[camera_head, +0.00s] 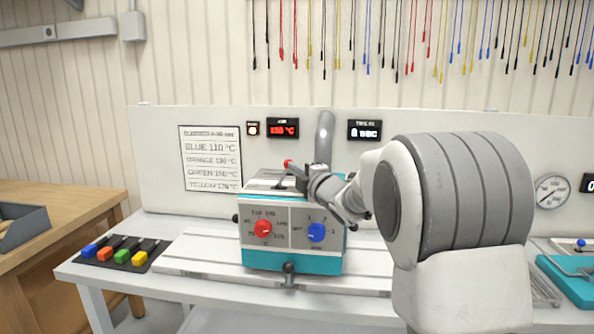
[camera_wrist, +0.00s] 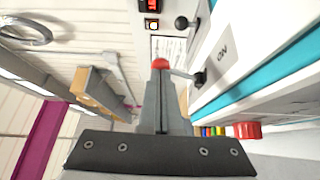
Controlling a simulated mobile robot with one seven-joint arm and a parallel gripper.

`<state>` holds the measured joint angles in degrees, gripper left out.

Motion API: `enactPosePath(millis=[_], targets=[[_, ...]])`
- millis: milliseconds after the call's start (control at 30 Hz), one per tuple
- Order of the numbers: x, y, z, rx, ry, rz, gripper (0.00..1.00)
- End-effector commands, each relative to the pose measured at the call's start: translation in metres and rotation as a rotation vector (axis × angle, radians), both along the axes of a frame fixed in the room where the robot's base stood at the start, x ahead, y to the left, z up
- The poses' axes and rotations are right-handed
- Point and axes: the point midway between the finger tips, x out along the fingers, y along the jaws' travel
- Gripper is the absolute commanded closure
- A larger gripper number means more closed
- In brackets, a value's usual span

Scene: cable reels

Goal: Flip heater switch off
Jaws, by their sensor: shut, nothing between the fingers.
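The heater is a teal and white box (camera_head: 291,262) on the white bench, with a red knob (camera_head: 263,228) and a blue knob (camera_head: 316,232) on its front. In the wrist view the red ball (camera_wrist: 160,64) sits at the end of the lever, which rises from a black base beside an "ON" label (camera_wrist: 222,53). My gripper (camera_head: 296,171) is shut and empty, its fingertips (camera_wrist: 161,76) right by the red ball. I cannot tell whether they touch.
A red-lit display (camera_head: 283,128) and a small lamp (camera_head: 253,129) are on the back panel. A black ball-ended lever (camera_wrist: 182,23) is near the switch. Coloured blocks (camera_head: 115,248) lie at the bench's left. A teal tool (camera_head: 570,282) is at far right.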

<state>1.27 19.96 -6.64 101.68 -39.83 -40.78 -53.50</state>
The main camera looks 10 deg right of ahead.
Motion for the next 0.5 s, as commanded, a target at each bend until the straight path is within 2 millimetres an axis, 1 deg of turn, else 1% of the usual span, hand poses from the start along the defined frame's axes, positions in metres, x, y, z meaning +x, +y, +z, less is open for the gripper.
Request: enactPosePath(millis=[267,500], targets=[[0.002,0.006,0.007,-0.072,0.019,0.001,1.00],[0.005,0.018,0.018,-0.235,0.072,0.003,1.00]])
